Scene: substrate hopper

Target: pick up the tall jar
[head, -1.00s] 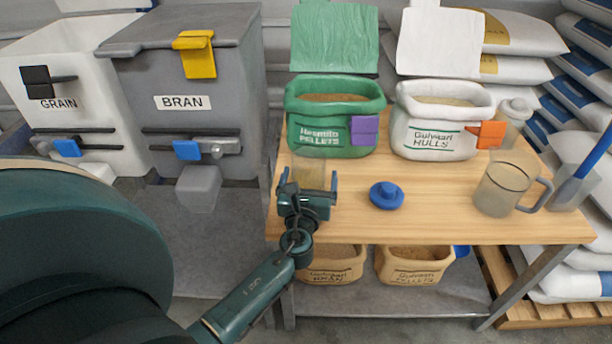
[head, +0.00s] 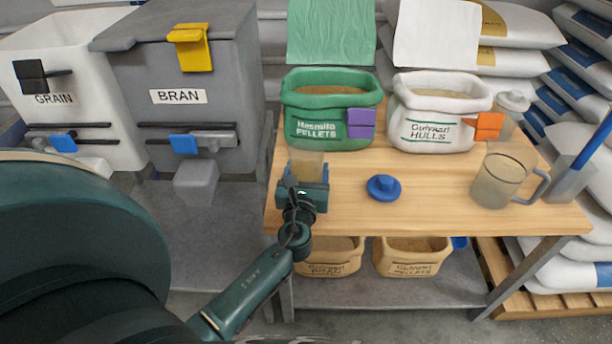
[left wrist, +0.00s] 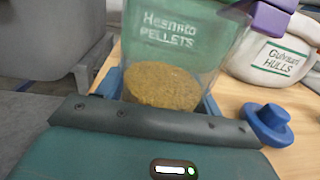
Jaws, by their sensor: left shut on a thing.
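The tall jar (head: 306,165) is clear, with tan-brown contents in its lower part, and stands at the left end of the wooden table in front of the green pellets sack. In the left wrist view the jar (left wrist: 165,86) is close up, its contents seen through the clear wall. My left gripper (head: 304,182) is shut on the jar, with a blue finger on each side. I cannot tell whether the jar is off the table. My right gripper is in neither view.
A blue lid (head: 384,187) lies on the table (head: 345,215) to the right of the jar. The green sack (head: 330,107) stands close behind the jar. A white hulls sack (head: 437,112) and a clear jug (head: 501,180) are farther right. Grey bran bin (head: 190,75) is left.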

